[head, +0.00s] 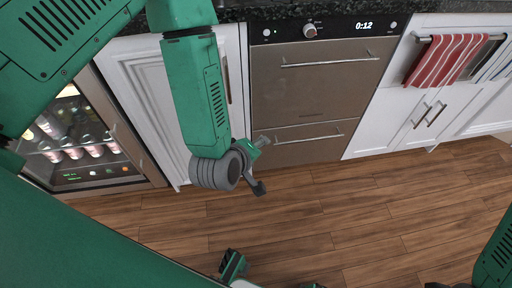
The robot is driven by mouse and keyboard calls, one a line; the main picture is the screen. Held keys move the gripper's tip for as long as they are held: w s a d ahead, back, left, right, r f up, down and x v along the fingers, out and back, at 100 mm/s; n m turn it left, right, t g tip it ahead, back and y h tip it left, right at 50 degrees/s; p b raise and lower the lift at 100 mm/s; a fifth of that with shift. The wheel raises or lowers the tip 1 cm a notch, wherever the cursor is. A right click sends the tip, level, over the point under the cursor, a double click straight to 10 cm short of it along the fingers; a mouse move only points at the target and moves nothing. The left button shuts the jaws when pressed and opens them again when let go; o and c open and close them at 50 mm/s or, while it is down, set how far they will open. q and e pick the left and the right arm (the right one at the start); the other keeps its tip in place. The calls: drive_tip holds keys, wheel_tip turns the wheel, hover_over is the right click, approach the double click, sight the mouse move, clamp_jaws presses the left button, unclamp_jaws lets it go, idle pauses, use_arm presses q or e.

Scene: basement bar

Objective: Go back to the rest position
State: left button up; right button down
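My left arm comes in from the upper left and hangs in front of the white cabinet and the oven. My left gripper (261,165) is at its end, beyond the grey wrist, above the wood floor and in front of the lower drawer. Its two fingers are spread apart with nothing between them. Part of my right arm shows at the lower right edge, but I cannot make out its gripper.
A steel oven (315,85) with a clock reading 0:12 and a lower drawer (300,143) stand ahead. A lit drinks cooler (125,150) is at left. Striped towels (445,60) hang on a rail at right. The wood floor (360,215) is clear.

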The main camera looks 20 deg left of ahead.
use_arm(q)
drive_tip(key=shift+a, duration=0.35)
use_arm(e)
drive_tip(key=shift+w+a+r, duration=0.1)
drive_tip(key=shift+a, duration=0.25)
use_arm(q)
drive_tip(key=s+a+f+m+g, duration=0.1)
drive_tip(key=s+a+m+g, duration=0.2)
drive_tip(key=s, duration=0.4)
drive_tip(key=s+a+f+m+g+p, duration=0.1)
drive_tip(key=s+a+f+m+g, duration=0.1)
drive_tip(key=s+a+m, duration=0.3)
drive_tip(key=s+a+f+m+g+y, duration=0.1)
drive_tip(key=s+a+m+g, duration=0.2)
drive_tip(key=s, duration=0.6)
drive_tip(key=shift+s+a+f+m+g+p, duration=0.4)
drive_tip(key=shift+a+m, duration=0.2)
drive_tip(key=shift+m, duration=0.4)
use_arm(e)
drive_tip(key=shift+d+r, duration=0.1)
drive_tip(key=shift+r, duration=0.8)
use_arm(q)
drive_tip(key=shift+d, duration=0.15)
use_arm(e)
drive_tip(key=shift+d, duration=0.15)
use_arm(q)
drive_tip(key=shift+w, duration=0.15)
